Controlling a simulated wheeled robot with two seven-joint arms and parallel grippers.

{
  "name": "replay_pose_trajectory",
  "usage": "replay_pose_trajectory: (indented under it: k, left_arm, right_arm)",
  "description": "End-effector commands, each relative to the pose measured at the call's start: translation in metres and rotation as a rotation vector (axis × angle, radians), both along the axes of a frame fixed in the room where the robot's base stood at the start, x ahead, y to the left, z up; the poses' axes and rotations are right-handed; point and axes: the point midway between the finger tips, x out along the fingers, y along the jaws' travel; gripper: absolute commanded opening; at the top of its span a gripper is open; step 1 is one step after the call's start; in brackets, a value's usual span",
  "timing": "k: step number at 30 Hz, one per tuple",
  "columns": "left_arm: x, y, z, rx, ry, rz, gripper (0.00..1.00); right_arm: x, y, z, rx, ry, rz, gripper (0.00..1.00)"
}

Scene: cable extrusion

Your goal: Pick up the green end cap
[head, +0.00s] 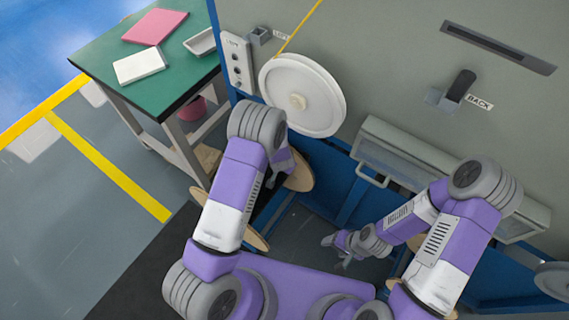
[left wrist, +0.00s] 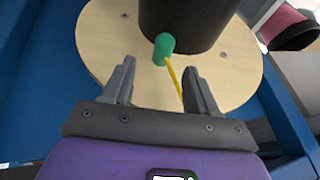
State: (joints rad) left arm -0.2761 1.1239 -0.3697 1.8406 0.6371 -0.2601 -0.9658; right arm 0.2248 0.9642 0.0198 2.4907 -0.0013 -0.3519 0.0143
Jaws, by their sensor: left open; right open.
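The green end cap (left wrist: 163,47) shows in the left wrist view, against the dark core of a wooden spool (left wrist: 107,38). A thin yellow cable (left wrist: 174,78) runs from it down between my fingers. My left gripper (left wrist: 160,88) is open, its two fingers spread on either side below the cap, with the cap just beyond the fingertips and not held. In the head view the left gripper is mostly hidden behind my left arm, and the cap is not visible there. My right gripper (head: 339,248) is low in the middle of the head view, open, with nothing seen in it.
A grey machine with blue frame (head: 342,190) stands ahead, with a white reel (head: 322,95) and yellow cable (head: 297,35) above. A wooden spool disc (head: 301,175) shows behind my left arm. A green table (head: 152,92) with a pink item, white block and tray stands at left.

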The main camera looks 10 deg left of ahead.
Motion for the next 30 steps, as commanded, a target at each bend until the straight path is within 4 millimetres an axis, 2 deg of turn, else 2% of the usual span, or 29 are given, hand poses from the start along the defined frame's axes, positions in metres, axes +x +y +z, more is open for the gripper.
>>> replay_pose_trajectory:
  k: [12,21,23,30]
  left_arm:
    - [0.026,0.009,-0.051,-0.002,0.003,0.002,0.58]
    - [0.029,0.01,-0.053,-0.001,0.002,0.003,0.58]
    - [0.029,0.01,-0.053,-0.001,0.002,0.003,0.52]
    - [0.029,0.01,-0.053,-0.001,0.002,0.002,0.16]
  right_arm:
    - [0.0,0.0,-0.028,0.0,0.0,0.0,0.66]
    - [0.0,0.0,-0.028,0.0,0.0,0.0,0.66]
    - [0.0,0.0,-0.028,0.0,0.0,0.0,0.66]
    - [0.0,0.0,-0.028,0.0,0.0,0.0,0.66]
